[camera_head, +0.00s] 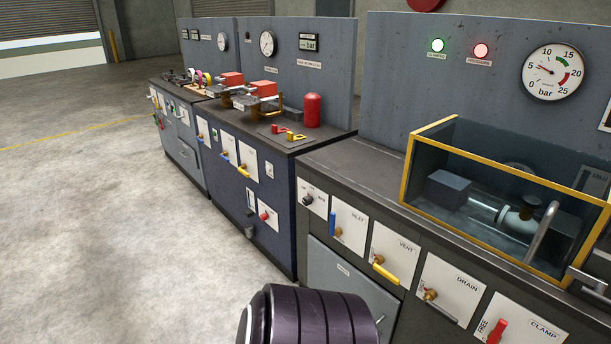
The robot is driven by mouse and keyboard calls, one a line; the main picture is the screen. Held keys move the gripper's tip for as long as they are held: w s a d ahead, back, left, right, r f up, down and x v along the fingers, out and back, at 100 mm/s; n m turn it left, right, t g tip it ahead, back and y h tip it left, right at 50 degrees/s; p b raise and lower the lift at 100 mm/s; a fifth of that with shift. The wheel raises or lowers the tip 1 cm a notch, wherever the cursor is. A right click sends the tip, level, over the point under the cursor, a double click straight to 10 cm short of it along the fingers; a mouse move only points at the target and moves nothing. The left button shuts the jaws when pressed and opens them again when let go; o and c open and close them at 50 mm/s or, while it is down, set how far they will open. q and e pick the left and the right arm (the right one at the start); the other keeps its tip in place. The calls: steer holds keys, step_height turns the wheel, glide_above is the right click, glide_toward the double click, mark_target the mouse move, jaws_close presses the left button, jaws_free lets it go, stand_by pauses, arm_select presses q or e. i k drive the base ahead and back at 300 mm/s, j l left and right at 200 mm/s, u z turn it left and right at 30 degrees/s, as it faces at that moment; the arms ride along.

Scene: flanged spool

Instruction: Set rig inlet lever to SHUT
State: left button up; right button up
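The rig's inlet lever (332,224) is a blue handle on a brass valve, on a white plate marked INLET (353,233) on the front of the nearest bench. The handle stands about upright. Any SHUT or OPEN marking on the plate is too small to read. A dark ribbed rounded part, seemingly of my own arm, fills the bottom centre below the plate. Neither of my grippers is in view.
Right of the inlet are the yellow vent lever (385,273), the drain lever (440,312) and the red clamp lever (497,331). A yellow-framed clear guard (480,168) stands above. A pressure gauge (552,72) hangs behind. Open floor lies left.

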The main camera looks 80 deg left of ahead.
mark_target(334, 231)
steer(key=u, duration=2.55)
steer(key=i+j, duration=0.15)
steer(key=j, duration=0.2)
steer(key=i+j+z, duration=0.1)
steer(key=j, duration=0.3)
steer(key=i+j, duration=0.4)
steer(key=j, duration=0.35)
steer(key=i+j+z, duration=0.1)
steer(key=j, duration=0.25)
steer(key=i+j, duration=0.25)
steer(key=j, duration=0.15)
steer(key=i+j+z, duration=0.1)
steer(key=j, duration=0.3)
steer(key=i+j, duration=0.15)
steer(key=j, duration=0.25)
